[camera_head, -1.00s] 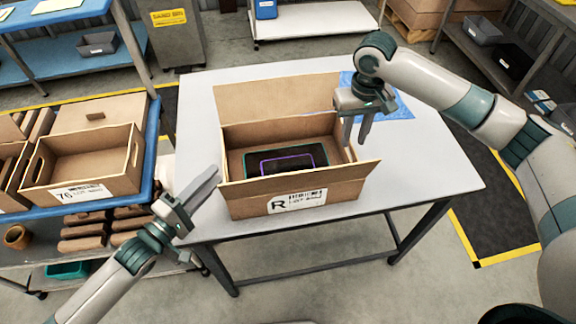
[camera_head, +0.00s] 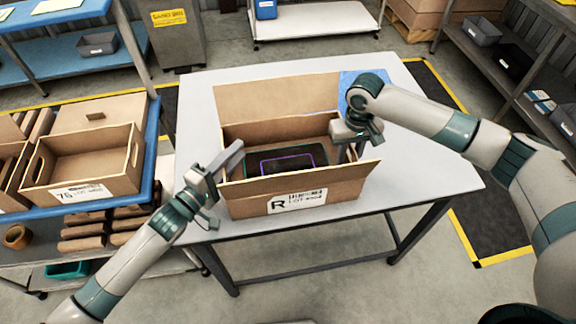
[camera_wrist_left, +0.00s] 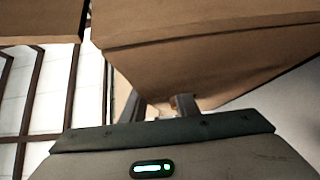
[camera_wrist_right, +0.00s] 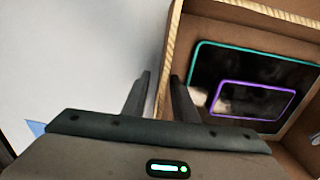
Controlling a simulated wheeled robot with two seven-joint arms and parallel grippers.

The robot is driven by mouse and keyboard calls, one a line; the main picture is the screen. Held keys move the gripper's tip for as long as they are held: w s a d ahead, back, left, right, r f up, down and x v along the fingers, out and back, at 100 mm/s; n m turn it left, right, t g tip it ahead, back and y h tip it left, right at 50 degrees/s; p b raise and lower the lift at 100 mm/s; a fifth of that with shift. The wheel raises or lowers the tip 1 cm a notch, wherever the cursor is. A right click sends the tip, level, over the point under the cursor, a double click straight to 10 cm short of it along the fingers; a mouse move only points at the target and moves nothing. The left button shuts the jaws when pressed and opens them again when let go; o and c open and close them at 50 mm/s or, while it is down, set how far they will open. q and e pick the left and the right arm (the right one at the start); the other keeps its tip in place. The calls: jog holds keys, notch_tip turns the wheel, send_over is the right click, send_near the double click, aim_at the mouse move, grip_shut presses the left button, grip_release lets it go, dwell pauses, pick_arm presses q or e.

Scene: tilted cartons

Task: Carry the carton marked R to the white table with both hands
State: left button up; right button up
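The carton marked R (camera_head: 296,203) stands open on a pale grey-white table (camera_head: 430,150), its flaps spread. Two dark tablet-like items, one rimmed teal (camera_wrist_right: 210,60) and one rimmed purple (camera_wrist_right: 226,85), lie inside. My left gripper (camera_head: 236,152) is at the carton's left side. In the left wrist view its fingers (camera_wrist_left: 160,105) are apart, close to the brown cardboard; whether they touch is unclear. My right gripper (camera_head: 347,152) is at the right wall. In the right wrist view its fingers (camera_wrist_right: 160,85) are apart, with the wall's edge running between them.
A white low table (camera_head: 325,22) stands at the back. Left, a blue-topped rack holds a wooden box marked 76 (camera_head: 85,165). Grey shelves with bins (camera_head: 482,30) stand at the right. A blue sheet (camera_head: 350,80) lies behind the carton. Floor in front is clear.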

aim_at(352, 146)
pick_arm(q)
jog(key=shift+c, duration=0.6)
pick_arm(e)
jog(key=shift+c, duration=0.6)
pick_arm(q)
grip_shut()
pick_arm(e)
grip_shut()
pick_arm(q)
jog(key=shift+r, duration=0.15)
pick_arm(e)
jog(key=shift+r, duration=0.15)
